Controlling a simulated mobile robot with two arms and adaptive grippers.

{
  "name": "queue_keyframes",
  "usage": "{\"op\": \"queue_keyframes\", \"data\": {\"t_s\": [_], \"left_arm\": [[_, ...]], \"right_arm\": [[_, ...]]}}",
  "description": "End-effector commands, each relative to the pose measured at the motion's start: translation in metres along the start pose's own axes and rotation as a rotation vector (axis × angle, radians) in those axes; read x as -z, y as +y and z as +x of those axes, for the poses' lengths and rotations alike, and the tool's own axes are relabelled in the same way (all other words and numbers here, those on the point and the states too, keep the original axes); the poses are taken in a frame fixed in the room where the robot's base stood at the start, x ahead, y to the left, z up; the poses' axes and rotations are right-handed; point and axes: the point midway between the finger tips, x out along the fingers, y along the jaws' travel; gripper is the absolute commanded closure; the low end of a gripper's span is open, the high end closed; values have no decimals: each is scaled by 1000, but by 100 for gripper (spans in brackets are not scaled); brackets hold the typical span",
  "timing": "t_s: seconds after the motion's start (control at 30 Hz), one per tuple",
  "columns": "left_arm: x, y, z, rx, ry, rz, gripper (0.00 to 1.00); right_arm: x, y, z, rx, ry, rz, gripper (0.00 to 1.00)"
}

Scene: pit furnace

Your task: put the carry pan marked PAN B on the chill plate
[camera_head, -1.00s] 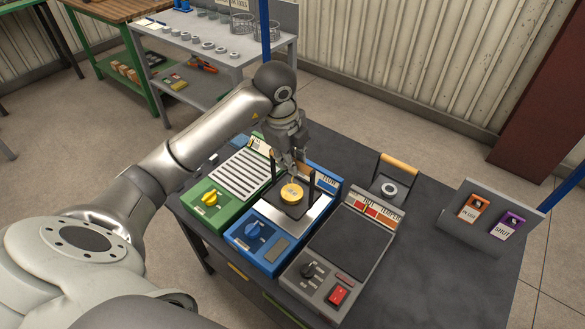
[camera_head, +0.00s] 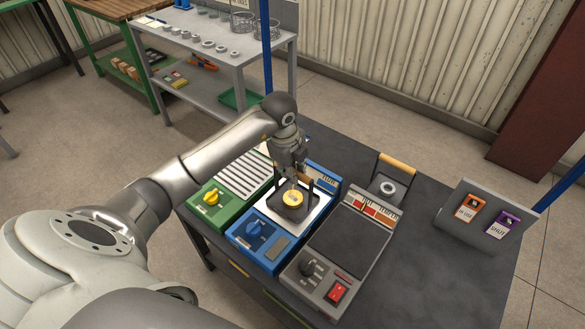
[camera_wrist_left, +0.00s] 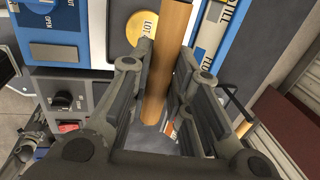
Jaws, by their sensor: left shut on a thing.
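My left gripper (camera_head: 292,172) is shut on the wooden handle of a dark carry pan (camera_head: 284,213). The handle (camera_wrist_left: 172,75) runs between the fingers in the left wrist view. A round yellow piece (camera_head: 292,198), partly lettered "LOT", lies in the pan. I cannot read a pan marking. The pan is over the pale plate of the blue unit, the chill plate (camera_head: 318,220); a label ending in "ILL" shows on it in the left wrist view (camera_wrist_left: 211,32). I cannot tell whether the pan touches the plate.
A green unit with a slatted top (camera_head: 240,176) stands left of the blue one, a grey unit with a dark plate (camera_head: 350,240) right. Another wooden-handled pan (camera_head: 378,190) holds a grey ring behind it. A sign holder (camera_head: 470,240) stands at right. The table's front right is bare.

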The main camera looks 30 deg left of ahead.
Motion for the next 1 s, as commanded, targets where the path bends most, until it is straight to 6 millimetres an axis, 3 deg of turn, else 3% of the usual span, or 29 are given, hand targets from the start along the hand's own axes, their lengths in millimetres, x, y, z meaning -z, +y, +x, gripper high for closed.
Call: {"op": "queue_keyframes", "data": {"t_s": [0.07, 0.1, 0.23, 0.67, 1.0], "left_arm": [[0, 0, 2, 3, 0, 0, 100], [0, 0, 2, 0, 0, 0, 76], [0, 0, 2, -1, 0, 0, 60], [0, -1, -6, 3, -1, 0, 60], [0, -1, -74, 6, -2, 1, 60]], "right_arm": [[-1, 0, 3, 0, -1, 0, 60], [-1, 0, 2, 0, -1, 0, 60], [-1, 0, 1, 0, -2, 0, 60], [-2, 0, 1, 0, -4, 0, 60], [-4, 0, 16, 0, -4, 0, 60]]}}
